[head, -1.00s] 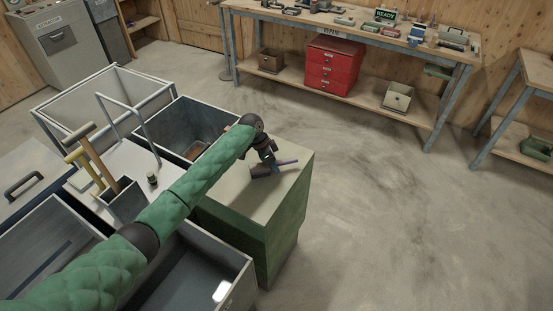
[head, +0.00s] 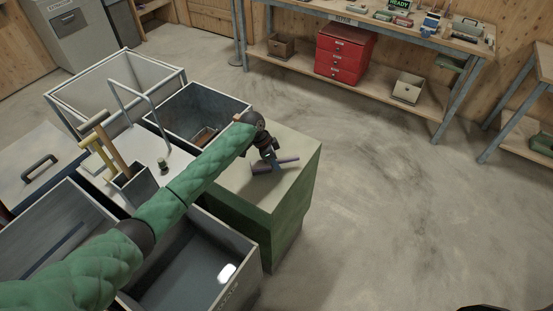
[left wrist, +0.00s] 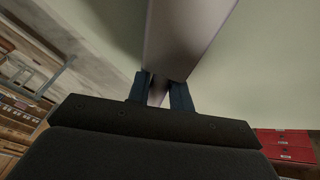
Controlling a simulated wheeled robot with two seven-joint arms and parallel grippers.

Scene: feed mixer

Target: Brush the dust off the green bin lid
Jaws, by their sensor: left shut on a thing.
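The green bin (head: 286,228) stands right of the other bins, and its lid (head: 292,191) is shut, a flat pale grey-green top. My left gripper (head: 267,161) is over the far part of the lid. It is shut on a brush (head: 286,161), a narrow purplish-grey bar that lies crosswise close above or on the lid; contact cannot be told. In the left wrist view the brush (left wrist: 182,35) stretches away from between the fingers (left wrist: 160,88), with the pale lid (left wrist: 255,65) behind it. Bristles and separate dust patches cannot be made out.
Open grey bins (head: 198,112) stand left of and beyond the green bin. A holder (head: 137,187) with upright-handled tools and a small dark jar (head: 162,163) stand near my left arm. Floor to the right is clear. A workbench (head: 420,28) with a red drawer box (head: 343,54) stands behind.

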